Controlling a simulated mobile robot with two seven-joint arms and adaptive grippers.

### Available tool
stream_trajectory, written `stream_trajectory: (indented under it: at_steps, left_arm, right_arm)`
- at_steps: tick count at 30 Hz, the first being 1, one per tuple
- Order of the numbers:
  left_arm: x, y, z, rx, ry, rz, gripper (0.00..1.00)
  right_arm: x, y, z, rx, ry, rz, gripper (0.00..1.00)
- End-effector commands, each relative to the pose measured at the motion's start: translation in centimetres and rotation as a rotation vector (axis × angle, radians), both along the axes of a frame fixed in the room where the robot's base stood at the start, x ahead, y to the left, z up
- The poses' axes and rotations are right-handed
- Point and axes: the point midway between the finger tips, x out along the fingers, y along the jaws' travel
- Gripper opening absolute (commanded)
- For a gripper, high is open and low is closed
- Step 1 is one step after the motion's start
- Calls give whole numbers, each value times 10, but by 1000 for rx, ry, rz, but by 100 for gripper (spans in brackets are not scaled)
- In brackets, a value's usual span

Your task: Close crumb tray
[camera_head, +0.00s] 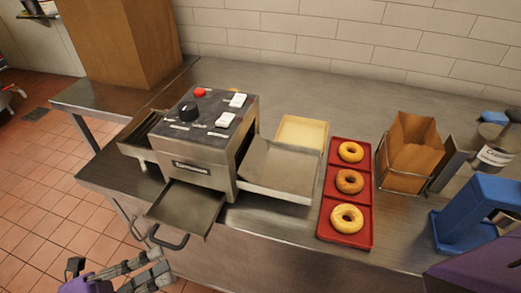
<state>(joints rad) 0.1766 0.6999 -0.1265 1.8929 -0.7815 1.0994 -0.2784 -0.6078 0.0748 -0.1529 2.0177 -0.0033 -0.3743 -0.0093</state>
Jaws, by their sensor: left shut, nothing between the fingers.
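The crumb tray (187,209) is a flat dark metal drawer. It sticks out from the lower front of the steel toaster (206,140) and has a looped dark handle (168,238) at its front edge. The tray reaches over the counter's front edge. My left gripper (75,269) is at the lower left of the view, shut and empty. It is apart from the tray, below and to the left of the handle. My right gripper is not in view.
A steel chute (278,168) extends right from the toaster. A red tray (345,229) with three bagels, a brown paper bag (412,148) in a wire stand, and a blue device (470,212) stand farther right.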

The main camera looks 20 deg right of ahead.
Motion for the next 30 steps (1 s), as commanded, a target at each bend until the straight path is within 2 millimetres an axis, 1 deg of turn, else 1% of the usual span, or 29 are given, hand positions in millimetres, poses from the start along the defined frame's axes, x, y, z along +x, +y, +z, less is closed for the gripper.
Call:
stream_trajectory:
  at_steps: [1,6,9,12,17,30]
  left_arm:
    - [12,-10,-1,-2,-4,-3,0]
    - [49,-39,-1,-2,-3,-3,0]
    - [67,-53,-1,-2,-1,-2,0]
    - [79,-62,-1,-1,-1,0,0]
    - [85,-67,0,0,0,0,0]
    - [86,-66,0,0,-1,3,0]
  right_arm:
    - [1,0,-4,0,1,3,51]
    - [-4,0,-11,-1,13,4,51]
    - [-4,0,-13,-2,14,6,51]
    - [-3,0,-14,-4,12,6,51]
    - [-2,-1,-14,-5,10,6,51]
    - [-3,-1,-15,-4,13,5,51]
